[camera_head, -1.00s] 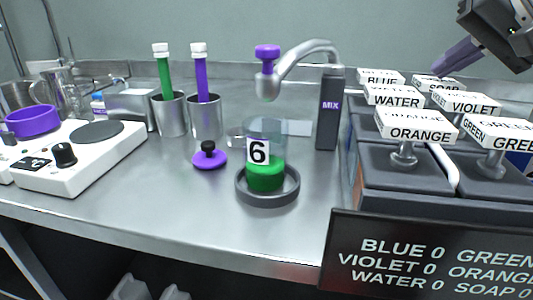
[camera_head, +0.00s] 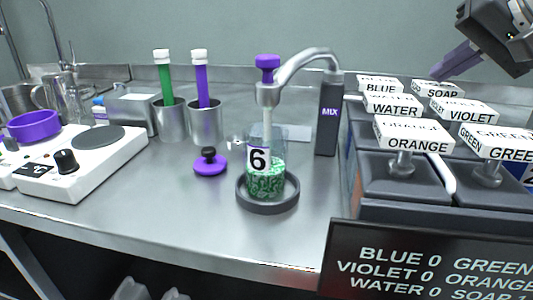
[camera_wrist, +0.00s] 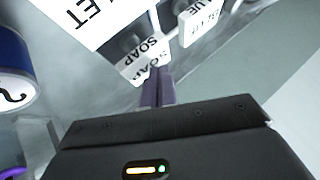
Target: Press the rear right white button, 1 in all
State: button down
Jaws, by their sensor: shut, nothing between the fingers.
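The rear right white button (camera_head: 438,89) is labelled SOAP and stands at the back of the dispenser block. My gripper (camera_head: 437,77) is shut and empty, coming down from the upper right with its fingertips at the SOAP button's top. In the wrist view the shut fingers (camera_wrist: 158,78) reach the SOAP button (camera_wrist: 143,62); I cannot tell whether they touch it. The spout (camera_head: 268,92) has a pale stream falling into the beaker (camera_head: 263,178), marked 6, with speckled green and white contents. The counter display (camera_head: 440,265) shows SOAP with what looks like 1, partly cut off.
White buttons BLUE (camera_head: 380,84), WATER (camera_head: 393,105), VIOLET (camera_head: 464,110), ORANGE (camera_head: 413,134) and GREEN (camera_head: 497,144) stand close around. A hotplate (camera_head: 85,160) and cups of tubes (camera_head: 205,122) are farther left.

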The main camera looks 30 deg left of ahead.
aim_at(444, 87)
jog(key=shift+r, duration=0.2)
notch_tip(444, 87, up, 4)
jog(key=p, duration=0.3)
jog(key=shift+r+p, duration=0.2)
jog(key=shift+p, duration=0.15)
jog(key=shift+r, duration=0.8)
